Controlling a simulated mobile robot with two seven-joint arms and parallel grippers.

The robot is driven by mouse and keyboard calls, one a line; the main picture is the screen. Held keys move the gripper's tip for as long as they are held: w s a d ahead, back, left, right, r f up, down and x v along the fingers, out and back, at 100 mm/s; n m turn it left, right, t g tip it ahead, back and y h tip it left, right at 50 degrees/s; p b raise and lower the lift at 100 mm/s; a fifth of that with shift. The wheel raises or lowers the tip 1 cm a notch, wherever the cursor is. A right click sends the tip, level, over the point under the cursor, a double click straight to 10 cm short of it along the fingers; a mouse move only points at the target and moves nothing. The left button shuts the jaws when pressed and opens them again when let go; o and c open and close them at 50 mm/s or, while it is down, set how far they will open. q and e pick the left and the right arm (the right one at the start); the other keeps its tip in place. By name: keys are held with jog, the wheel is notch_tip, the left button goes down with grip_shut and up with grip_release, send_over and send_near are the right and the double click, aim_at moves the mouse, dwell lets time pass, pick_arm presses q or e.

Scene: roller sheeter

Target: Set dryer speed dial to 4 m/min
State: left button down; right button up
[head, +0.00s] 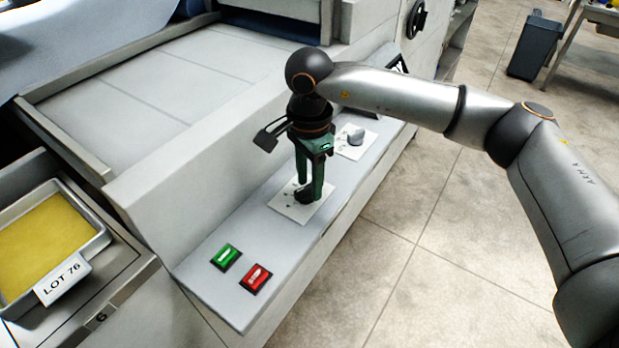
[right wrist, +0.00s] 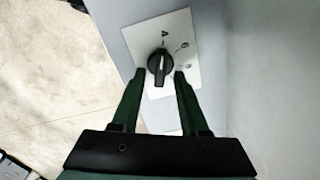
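A black dial knob (right wrist: 159,68) sits on a white plate (right wrist: 185,22) with small markings, on the sloped control panel. Its pale pointer line points up toward the top mark in the right wrist view; I cannot read the marks surely. In the head view the same plate (head: 284,207) shows under my right gripper (head: 308,190), which points down at the knob. The green fingers (right wrist: 159,76) are open, one on each side of the knob, with a small gap at each side. Whether they touch it is unclear. My left gripper is not in view.
A second, grey knob (head: 356,135) sits on another white plate further along the panel. A green button (head: 226,257) and a red button (head: 256,278) are at the panel's near end. A tray labelled LOT 76 (head: 64,281) holds a yellow sheet at the left.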

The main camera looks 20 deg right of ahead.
aim_at(309, 186)
notch_tip(309, 186, up, 12)
jog(key=shift+r, duration=0.25)
dwell(0.5)
dwell(0.6)
